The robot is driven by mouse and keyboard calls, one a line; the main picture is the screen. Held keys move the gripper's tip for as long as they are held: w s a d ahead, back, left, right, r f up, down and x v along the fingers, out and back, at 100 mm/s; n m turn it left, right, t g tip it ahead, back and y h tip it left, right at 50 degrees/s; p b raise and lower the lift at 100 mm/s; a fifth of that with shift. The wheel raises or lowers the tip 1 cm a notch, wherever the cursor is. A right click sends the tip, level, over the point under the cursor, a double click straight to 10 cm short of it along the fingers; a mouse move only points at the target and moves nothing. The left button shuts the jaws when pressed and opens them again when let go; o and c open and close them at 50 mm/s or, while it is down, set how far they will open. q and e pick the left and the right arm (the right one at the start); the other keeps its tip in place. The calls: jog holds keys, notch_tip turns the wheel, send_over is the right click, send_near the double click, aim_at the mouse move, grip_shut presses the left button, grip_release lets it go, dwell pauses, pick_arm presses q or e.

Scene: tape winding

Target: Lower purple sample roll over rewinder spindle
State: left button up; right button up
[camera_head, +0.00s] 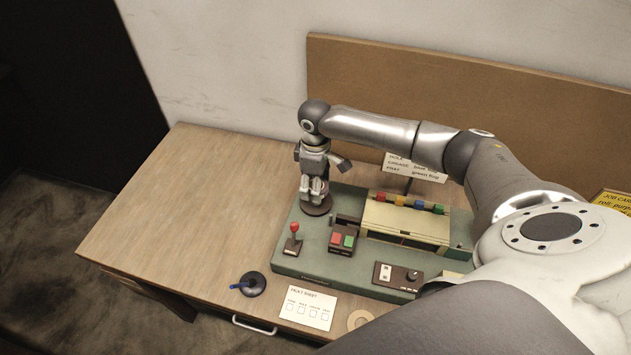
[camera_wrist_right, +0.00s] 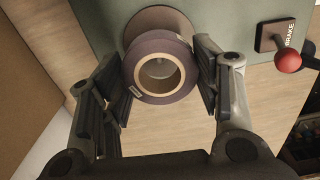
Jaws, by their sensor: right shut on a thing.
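The purple sample roll (camera_wrist_right: 140,86) is a dark purple ring with a tan core, seen face-on in the right wrist view. My right gripper (camera_wrist_right: 163,80) is shut on it, with a finger on each side. A round brown disc (camera_wrist_right: 158,18) of the rewinder shows past the roll's far edge. A pale shape shows inside the core, but I cannot tell how far the spindle is through it. In the head view my right gripper (camera_head: 316,190) points down over the disc (camera_head: 317,209) at the green base's left end. My left gripper is not in view.
The green machine base (camera_head: 290,262) carries a red-knobbed brake lever (camera_head: 294,229), a red and green button box (camera_head: 342,240) and a cream cover (camera_head: 405,221). A dark round stand with a blue piece (camera_head: 252,284) and a card (camera_head: 307,306) lie in front. The table's left is clear.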

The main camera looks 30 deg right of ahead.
jog(key=shift+f, duration=0.3)
dwell(0.5)
jog(key=shift+f, duration=0.65)
jog(key=shift+f+b, duration=0.15)
jog(key=shift+b, duration=0.15)
jog(key=shift+f+b, duration=0.55)
jog(key=shift+f, duration=0.55)
jog(key=o, duration=1)
jog(key=shift+o, duration=0.4)
